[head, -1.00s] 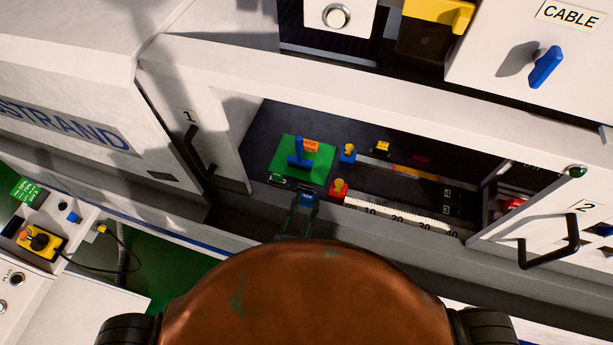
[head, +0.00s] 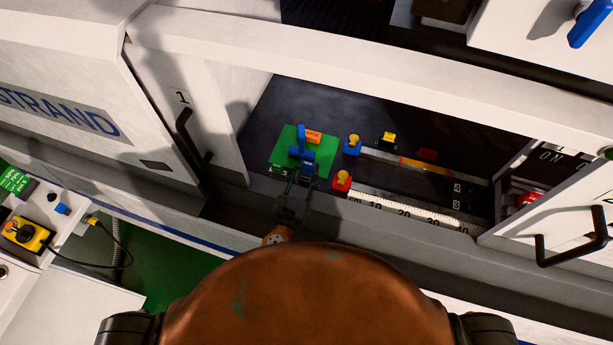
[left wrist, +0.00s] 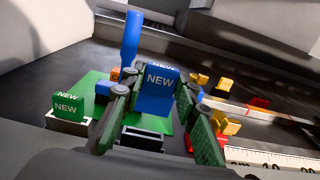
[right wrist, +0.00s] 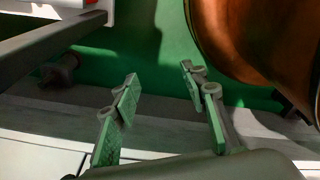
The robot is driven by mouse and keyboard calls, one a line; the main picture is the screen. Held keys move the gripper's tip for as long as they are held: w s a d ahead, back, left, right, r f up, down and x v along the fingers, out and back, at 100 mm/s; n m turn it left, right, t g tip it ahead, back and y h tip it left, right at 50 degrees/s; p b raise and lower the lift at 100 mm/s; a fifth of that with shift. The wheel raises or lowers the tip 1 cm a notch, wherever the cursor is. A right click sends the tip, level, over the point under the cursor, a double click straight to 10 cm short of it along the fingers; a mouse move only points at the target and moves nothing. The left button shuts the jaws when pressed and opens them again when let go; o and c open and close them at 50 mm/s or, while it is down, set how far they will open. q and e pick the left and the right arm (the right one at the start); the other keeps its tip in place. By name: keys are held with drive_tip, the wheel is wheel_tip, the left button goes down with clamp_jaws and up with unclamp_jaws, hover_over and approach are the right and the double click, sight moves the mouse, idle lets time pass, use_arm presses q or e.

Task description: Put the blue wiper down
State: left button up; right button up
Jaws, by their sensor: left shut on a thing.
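The blue wiper, a blue block marked NEW (left wrist: 158,92), is between the fingers of my left gripper (left wrist: 155,100), which is shut on it. In the head view my left gripper (head: 304,180) holds it over the front part of the green plate (head: 284,157). A small dark tray (left wrist: 141,138) sits below the block in the left wrist view; I cannot tell whether they touch. A blue T-shaped piece (head: 301,141) stands upright on the plate just behind. My right gripper (right wrist: 160,90) is open and empty over a green floor.
A green block marked NEW (left wrist: 67,106) sits in a tray left of my left gripper. Red (head: 342,181) and blue (head: 353,145) blocks with yellow knobs stand to the right, beside a scale (head: 405,211). The machine opening's front edge lies below.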

sight(308, 173)
use_arm(q)
wheel_tip(308, 173, down, 3)
drive_tip(key=b, duration=0.2)
drive_tip(key=shift+f+b, duration=0.15)
drive_tip(key=shift+b, duration=0.25)
use_arm(e)
drive_tip(key=f, duration=0.1)
drive_tip(key=s+f, duration=0.1)
drive_tip(key=f, duration=0.1)
drive_tip(key=shift+s+f, duration=0.2)
drive_tip(key=shift+w, duration=0.2)
use_arm(q)
drive_tip(key=shift+f+b, duration=0.45)
use_arm(e)
drive_tip(key=shift+f, duration=0.5)
use_arm(q)
drive_tip(key=shift+f, duration=0.1)
use_arm(e)
drive_tip(key=shift+f, duration=0.1)
use_arm(q)
drive_tip(key=o, duration=0.9)
drive_tip(key=shift+o, duration=0.2)
use_arm(e)
drive_tip(key=shift+r, duration=0.2)
